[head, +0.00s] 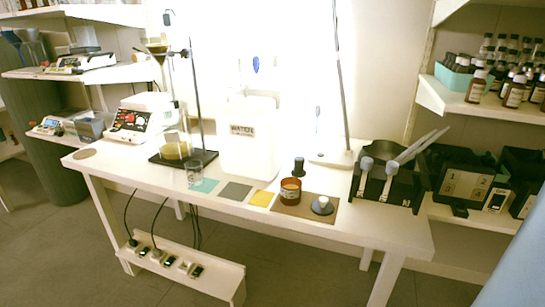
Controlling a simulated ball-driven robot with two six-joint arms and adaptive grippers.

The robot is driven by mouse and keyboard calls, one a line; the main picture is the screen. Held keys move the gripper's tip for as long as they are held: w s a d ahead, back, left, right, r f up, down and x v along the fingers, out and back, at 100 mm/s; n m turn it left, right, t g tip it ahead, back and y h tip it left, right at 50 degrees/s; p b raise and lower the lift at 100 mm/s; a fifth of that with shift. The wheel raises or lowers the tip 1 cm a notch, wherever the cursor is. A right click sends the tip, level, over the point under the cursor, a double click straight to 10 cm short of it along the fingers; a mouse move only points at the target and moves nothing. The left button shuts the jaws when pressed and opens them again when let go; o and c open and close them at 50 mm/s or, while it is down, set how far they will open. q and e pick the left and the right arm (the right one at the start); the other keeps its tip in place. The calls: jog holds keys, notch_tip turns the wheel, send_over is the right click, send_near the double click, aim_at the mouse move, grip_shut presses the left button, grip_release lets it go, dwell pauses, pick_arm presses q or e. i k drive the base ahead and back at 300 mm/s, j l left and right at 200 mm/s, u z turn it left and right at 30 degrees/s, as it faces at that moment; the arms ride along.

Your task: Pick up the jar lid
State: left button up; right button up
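A dark round disc with a white knob (322,205), which looks like the jar lid, lies on a brown mat (283,209) near the front edge of the table. An amber jar (290,191) with a pale label stands upright on the same mat, just left of the disc and apart from it. The jar's top looks open and dark inside. Neither of my grippers shows in the head view.
A small black object (298,166) stands behind the jar. A black holder with grey-ended tools (378,190) stands to the right, and a white water container (250,138) to the left. The front-right tabletop is clear.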

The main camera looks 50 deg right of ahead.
aim_at(322, 206)
jog(key=z, duration=1.75)
